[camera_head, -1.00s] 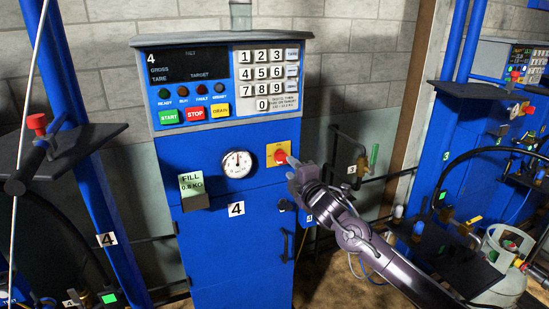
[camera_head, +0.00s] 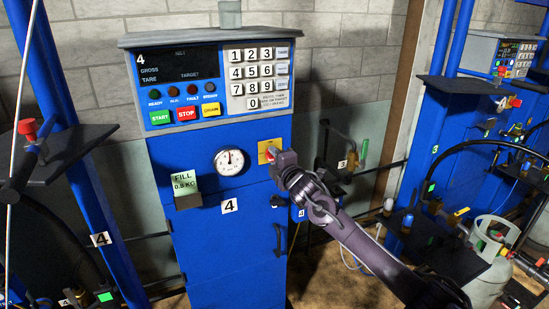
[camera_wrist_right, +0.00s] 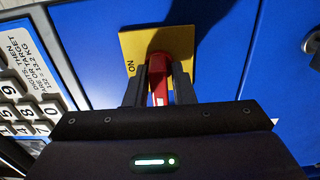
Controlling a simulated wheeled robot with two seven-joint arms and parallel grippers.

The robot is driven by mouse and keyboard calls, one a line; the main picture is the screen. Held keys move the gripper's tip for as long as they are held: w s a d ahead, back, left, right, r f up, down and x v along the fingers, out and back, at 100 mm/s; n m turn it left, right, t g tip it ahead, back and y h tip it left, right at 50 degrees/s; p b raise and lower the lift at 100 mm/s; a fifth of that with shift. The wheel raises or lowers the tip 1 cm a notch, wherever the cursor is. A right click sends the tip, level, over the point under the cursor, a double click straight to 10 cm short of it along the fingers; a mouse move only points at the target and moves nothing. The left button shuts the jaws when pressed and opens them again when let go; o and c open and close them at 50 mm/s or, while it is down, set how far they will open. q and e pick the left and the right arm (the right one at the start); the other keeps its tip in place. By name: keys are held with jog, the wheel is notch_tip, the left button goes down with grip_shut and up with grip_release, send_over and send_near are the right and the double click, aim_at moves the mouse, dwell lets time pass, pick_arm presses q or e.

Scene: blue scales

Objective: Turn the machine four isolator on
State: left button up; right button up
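The machine four isolator is a red handle (camera_wrist_right: 158,75) on a yellow plate (camera_wrist_right: 128,48) marked ON at one side. In the head view, the yellow plate (camera_head: 263,154) is on the blue front of machine four (camera_head: 215,262), right of the round gauge. My right gripper (camera_head: 277,160) is at the isolator and hides most of the handle. In the right wrist view, my right gripper's fingers (camera_wrist_right: 160,92) are close on both sides of the red handle, with little or no gap. The display (camera_head: 180,63) is dark and its lamps look unlit. My left gripper is not in view.
Keypad (camera_head: 258,75) and START, STOP and DRAIN buttons (camera_head: 187,114) are above the isolator. A FILL card (camera_head: 184,184) is at the left of the gauge (camera_head: 229,161). Machine three (camera_head: 465,175) and a gas cylinder (camera_head: 490,262) stand at the right.

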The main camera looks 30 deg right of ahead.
grip_shut()
jog(key=shift+m, duration=0.4)
jog(key=m, duration=0.2)
jog(key=shift+m, duration=0.4)
jog(key=m, duration=0.4)
jog(key=shift+r+m, duration=0.1)
jog(key=shift+m, duration=0.2)
jog(key=m, duration=0.4)
jog(key=shift+m, duration=0.3)
jog(key=m+p, duration=0.1)
jog(key=m, duration=0.4)
jog(key=shift+d, duration=0.1)
